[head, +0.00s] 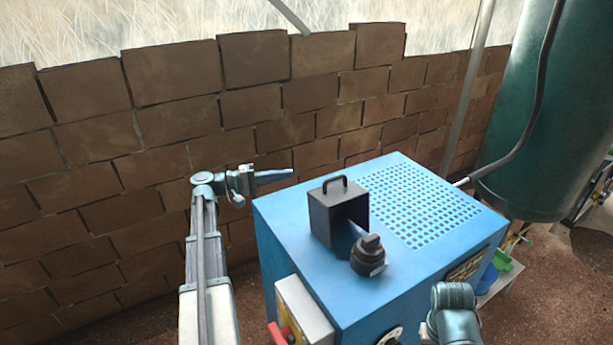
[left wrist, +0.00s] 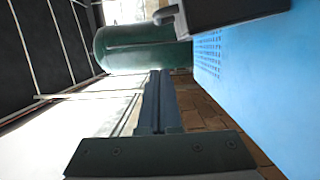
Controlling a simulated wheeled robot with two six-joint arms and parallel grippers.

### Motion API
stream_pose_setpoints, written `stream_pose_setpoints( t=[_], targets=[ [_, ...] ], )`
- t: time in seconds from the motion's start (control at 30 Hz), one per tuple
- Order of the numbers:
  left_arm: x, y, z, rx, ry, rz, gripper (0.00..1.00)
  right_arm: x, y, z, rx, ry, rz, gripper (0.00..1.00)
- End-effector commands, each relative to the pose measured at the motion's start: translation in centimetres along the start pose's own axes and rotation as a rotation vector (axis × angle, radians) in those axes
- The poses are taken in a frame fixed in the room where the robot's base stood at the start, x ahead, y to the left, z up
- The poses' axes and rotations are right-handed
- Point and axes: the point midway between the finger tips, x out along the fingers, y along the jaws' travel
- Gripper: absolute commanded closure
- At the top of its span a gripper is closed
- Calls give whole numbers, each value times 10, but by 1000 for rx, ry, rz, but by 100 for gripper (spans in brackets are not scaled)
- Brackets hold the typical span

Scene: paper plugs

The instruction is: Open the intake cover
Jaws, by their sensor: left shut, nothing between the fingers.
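A black box-shaped cover (head: 323,217) with a bar handle (head: 335,183) on top stands on the blue machine (head: 300,265). I take it for the intake cover; I cannot tell how it is hinged. My left gripper (head: 290,172) is shut and empty, beyond the machine's far left edge, up and left of the handle and apart from it. In the left wrist view its fingers (left wrist: 158,98) lie together, pointing past the machine. The cover (left wrist: 230,12) and its handle (left wrist: 168,15) show at the top there. Part of my right arm shows at lower right; its gripper is not visible.
A black knob (head: 369,256) stands on the machine just in front of the cover. A perforated grille (head: 420,205) lies right of it. A box with a red lever (head: 280,333) is on the front. A brick wall (head: 90,215) stands behind; a green tank (head: 545,110) is at right.

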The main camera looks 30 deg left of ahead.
Motion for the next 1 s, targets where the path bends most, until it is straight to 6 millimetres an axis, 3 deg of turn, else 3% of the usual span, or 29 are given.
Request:
stream_pose_setpoints(
  t=[0.5,0.7,1.0],
  targets=[
    [96,0,6,2,-2,-1,100,0,0,0,0,0,0,100],
    [99,0,32,2,-1,-1,100,0,0,0,0,0,0,100],
    [102,0,39,2,0,-1,100,0,0,0,0,0,0,100]
  ],
)
